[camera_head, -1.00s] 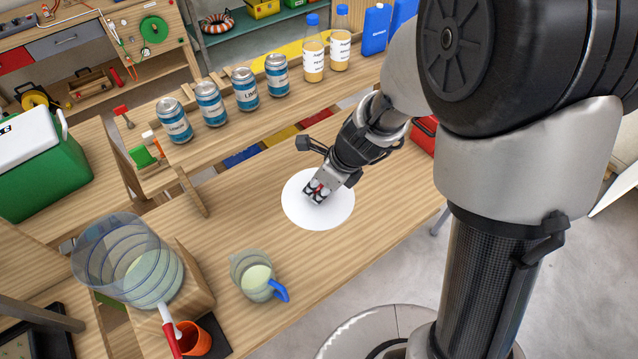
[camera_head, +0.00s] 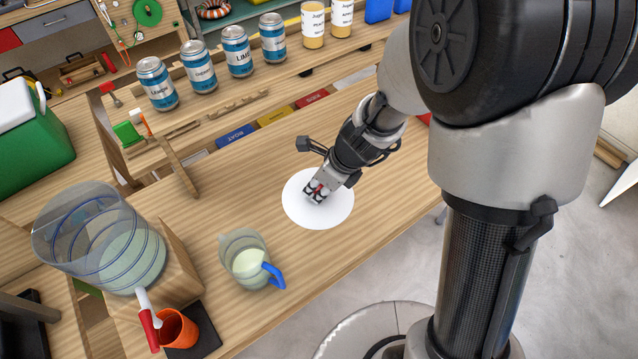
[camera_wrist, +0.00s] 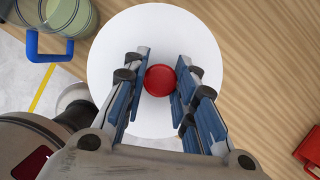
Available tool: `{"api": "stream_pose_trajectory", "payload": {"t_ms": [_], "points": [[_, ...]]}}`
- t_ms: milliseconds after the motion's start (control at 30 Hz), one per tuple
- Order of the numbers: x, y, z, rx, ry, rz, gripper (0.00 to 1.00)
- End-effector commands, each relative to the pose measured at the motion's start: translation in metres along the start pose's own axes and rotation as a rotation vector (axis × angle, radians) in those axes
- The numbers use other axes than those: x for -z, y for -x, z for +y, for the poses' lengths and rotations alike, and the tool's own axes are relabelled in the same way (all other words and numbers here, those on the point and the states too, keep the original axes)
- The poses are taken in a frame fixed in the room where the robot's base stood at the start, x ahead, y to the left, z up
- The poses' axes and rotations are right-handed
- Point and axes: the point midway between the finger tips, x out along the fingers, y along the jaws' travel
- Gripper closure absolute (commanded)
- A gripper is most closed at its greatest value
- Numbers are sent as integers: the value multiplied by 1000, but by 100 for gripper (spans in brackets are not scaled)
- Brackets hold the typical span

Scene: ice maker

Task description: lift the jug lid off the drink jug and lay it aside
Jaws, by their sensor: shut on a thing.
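The jug lid (camera_head: 336,213) is a flat white disc with a red knob, which shows in the wrist view (camera_wrist: 159,80). My gripper (camera_head: 315,193) is shut on the knob from above, and the disc appears held above the wooden table. In the wrist view the fingers (camera_wrist: 160,88) stand on either side of the knob. A large clear drink jug (camera_head: 100,240) with pale liquid and a red tap stands at the left on a wooden block, its top open. A smaller clear jug (camera_head: 246,262) with a blue handle stands left of the lid, also open.
Several cans (camera_head: 237,50) stand on a raised shelf behind. An orange cup (camera_head: 178,328) sits on a black mat under the tap. A green cooler (camera_head: 35,145) is at the far left. Bare table (camera_head: 235,190) lies left of the lid.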

Motion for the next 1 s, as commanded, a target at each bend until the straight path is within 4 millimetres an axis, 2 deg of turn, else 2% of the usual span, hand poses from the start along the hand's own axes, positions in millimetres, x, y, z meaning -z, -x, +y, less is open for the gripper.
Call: {"api": "stream_pose_trajectory", "payload": {"t_ms": [33, 1000], "points": [[4, -11, 0, 0, 0, 0, 100], [48, -118, 0, -1, 0, 1, 100]]}}
